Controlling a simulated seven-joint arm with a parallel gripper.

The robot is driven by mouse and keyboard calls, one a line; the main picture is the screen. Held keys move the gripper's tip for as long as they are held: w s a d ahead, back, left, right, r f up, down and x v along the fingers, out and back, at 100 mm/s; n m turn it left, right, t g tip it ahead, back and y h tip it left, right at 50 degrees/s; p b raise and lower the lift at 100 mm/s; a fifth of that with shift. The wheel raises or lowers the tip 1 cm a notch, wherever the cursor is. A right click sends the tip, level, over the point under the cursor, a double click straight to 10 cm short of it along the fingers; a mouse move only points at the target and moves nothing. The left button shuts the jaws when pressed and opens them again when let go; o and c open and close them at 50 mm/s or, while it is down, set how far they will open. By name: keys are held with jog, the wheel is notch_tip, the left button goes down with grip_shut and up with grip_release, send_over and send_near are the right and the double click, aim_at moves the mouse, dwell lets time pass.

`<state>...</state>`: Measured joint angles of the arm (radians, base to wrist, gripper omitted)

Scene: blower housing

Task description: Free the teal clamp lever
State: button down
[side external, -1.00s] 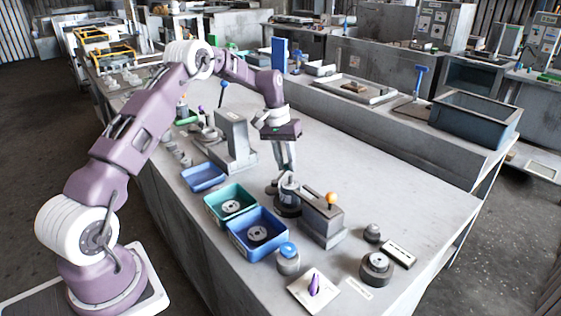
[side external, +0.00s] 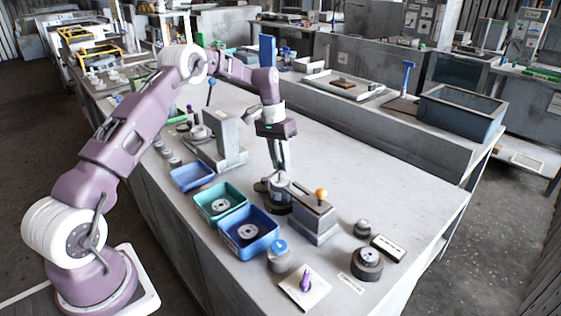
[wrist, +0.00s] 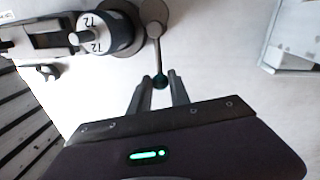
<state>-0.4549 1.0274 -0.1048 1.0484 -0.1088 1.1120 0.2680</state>
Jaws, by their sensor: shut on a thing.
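The teal clamp lever shows in the wrist view as a thin grey rod with a dark teal ball knob (wrist: 160,82) at its near end. The rod runs up to a round grey pivot at the top of the picture. My gripper (wrist: 162,78) is shut on the knob, one finger on each side. In the side view my gripper (side external: 281,170) points down, close to the dark round housing (side external: 268,189). The lever itself cannot be made out there.
A grey block with an orange knob (side external: 321,194) stands just right of the housing. Teal (side external: 200,209) and blue (side external: 273,243) bins sit to the front left. A grey upright fixture (side external: 226,135) stands behind left.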

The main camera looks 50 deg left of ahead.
jog(key=c, duration=1.2)
grip_release()
notch_tip(320, 180, up, 7)
jog(key=a, duration=0.1)
jog(key=shift+a, duration=0.15)
jog(key=shift+s, duration=0.1)
jog(key=s+d+r+m+t+y, duration=0.1)
jog(key=s+d+r, duration=0.5)
jog(key=s+r, duration=0.15)
jog(key=s+d+r+t+y, duration=0.1)
jog(key=s+d+r, duration=0.6)
jog(key=r, duration=0.2)
jog(key=s+d+f+t, duration=0.1)
jog(key=s+d, duration=0.1)
jog(key=s, duration=0.9)
jog(key=s+d+f+m+t, duration=0.1)
jog(key=s+d+f+t, duration=0.1)
jog(key=s, duration=0.9)
jog(key=shift+d, duration=0.7)
